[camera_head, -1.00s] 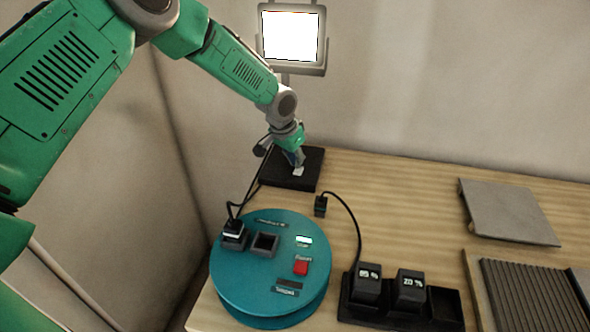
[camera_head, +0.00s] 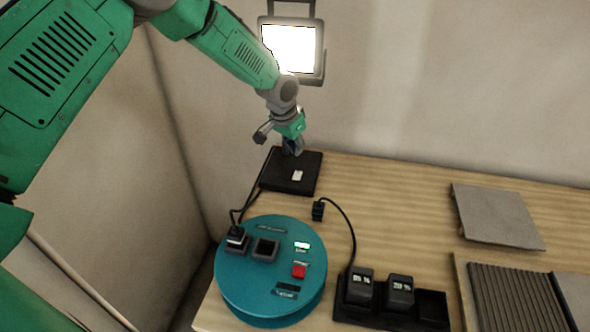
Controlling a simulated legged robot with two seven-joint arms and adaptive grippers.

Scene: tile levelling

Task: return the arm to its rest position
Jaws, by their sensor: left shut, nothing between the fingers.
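My left arm reaches in from the upper left, green and grey. Its gripper (camera_head: 292,148) is shut with nothing visible in it, at the far edge of a black pad (camera_head: 281,183) on the table. A small white piece (camera_head: 297,175) lies on the pad, apart from the fingers. The fingertips are small and partly dark against the pad. My right gripper is not in view.
A round teal device (camera_head: 262,297) with a red button (camera_head: 299,271) stands at the table's front left, cabled. A black holder (camera_head: 436,306) with two display blocks is to its right. Grey tile (camera_head: 497,215) and ribbed panel (camera_head: 515,298) lie right. A lamp (camera_head: 293,45) is behind.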

